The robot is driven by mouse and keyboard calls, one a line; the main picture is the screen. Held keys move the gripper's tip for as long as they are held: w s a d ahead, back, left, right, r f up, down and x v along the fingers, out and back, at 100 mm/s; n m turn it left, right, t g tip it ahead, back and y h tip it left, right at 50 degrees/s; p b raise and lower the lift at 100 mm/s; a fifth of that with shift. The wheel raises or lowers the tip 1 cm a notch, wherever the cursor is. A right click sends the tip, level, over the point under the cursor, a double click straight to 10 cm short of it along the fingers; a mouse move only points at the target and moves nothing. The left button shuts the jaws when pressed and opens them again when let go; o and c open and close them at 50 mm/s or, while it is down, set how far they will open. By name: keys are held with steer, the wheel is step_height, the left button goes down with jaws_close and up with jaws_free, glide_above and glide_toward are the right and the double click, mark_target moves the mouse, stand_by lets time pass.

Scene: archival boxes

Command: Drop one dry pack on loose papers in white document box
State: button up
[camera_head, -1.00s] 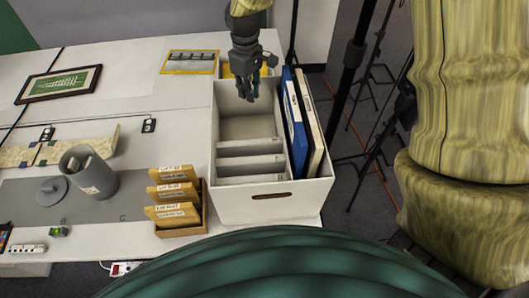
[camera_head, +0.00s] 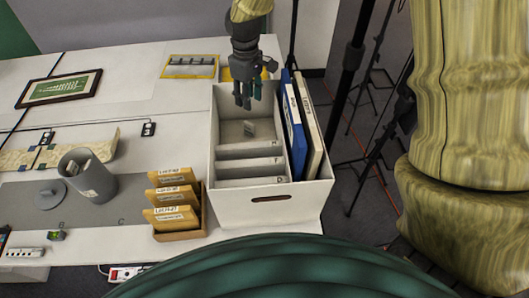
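The white document box (camera_head: 272,204) stands at the table's right end. Thin grey dividers cross its front half, and its back compartment is wider. A small pale pack (camera_head: 249,128) shows in that back compartment, tilted. I cannot tell whether it rests on the bottom or is in the air. Loose papers are not clearly distinguishable under it. My gripper (camera_head: 247,101) is above the back compartment, pointing down, its fingers apart and empty. A grey cup (camera_head: 96,182) to the left holds several similar pale packs.
A blue binder (camera_head: 293,130) and a white binder (camera_head: 310,130) stand along the box's right side. A tan holder (camera_head: 180,236) with labelled envelopes stands left of the box. A round grey lid (camera_head: 50,193) lies by the cup. Tripods stand to the right.

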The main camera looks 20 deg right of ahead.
step_height(320, 180, up, 12)
steer(key=shift+s, duration=0.15)
stand_by(0.3)
stand_by(0.4)
